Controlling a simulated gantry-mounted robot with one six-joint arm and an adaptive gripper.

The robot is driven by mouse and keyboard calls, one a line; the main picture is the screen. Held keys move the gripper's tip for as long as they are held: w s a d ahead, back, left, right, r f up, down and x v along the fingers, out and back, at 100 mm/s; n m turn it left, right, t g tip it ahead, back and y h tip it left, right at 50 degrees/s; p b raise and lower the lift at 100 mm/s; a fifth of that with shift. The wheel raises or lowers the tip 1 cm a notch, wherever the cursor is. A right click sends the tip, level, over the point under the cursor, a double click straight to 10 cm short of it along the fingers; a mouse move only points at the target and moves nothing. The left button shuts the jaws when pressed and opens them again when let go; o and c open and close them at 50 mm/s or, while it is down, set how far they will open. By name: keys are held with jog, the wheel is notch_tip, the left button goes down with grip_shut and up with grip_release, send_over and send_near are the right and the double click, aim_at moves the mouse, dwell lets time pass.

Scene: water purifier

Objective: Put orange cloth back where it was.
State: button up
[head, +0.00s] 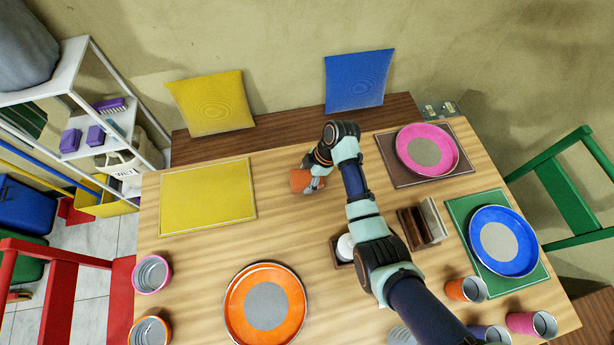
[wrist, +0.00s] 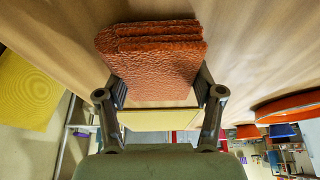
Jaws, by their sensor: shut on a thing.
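The orange cloth (head: 302,182) is folded into a thick, layered block near the back middle of the wooden table. It fills the upper middle of the wrist view (wrist: 158,62), with its folded layers showing. My gripper (head: 312,175) is shut on the cloth, with one finger on each side of it in the wrist view (wrist: 162,92). In the head view the cloth is at or just above the tabletop; I cannot tell whether it touches. My gripper hides part of the cloth there.
A yellow placemat (head: 208,195) lies left of the cloth. An orange plate (head: 265,304) stands at the front middle. Right of my arm are a napkin holder (head: 424,222), a pink plate (head: 427,149) and a blue plate (head: 503,241). Several cups stand near the front. Bare wood lies around the cloth.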

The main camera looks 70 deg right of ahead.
jog(key=o, duration=1.1)
jog(key=shift+f, duration=0.1)
jog(key=p+v, duration=0.3)
jog(key=v, duration=0.9)
jog(key=shift+r+p, duration=0.25)
jog(key=shift+p, duration=0.15)
jog(key=shift+w, duration=0.2)
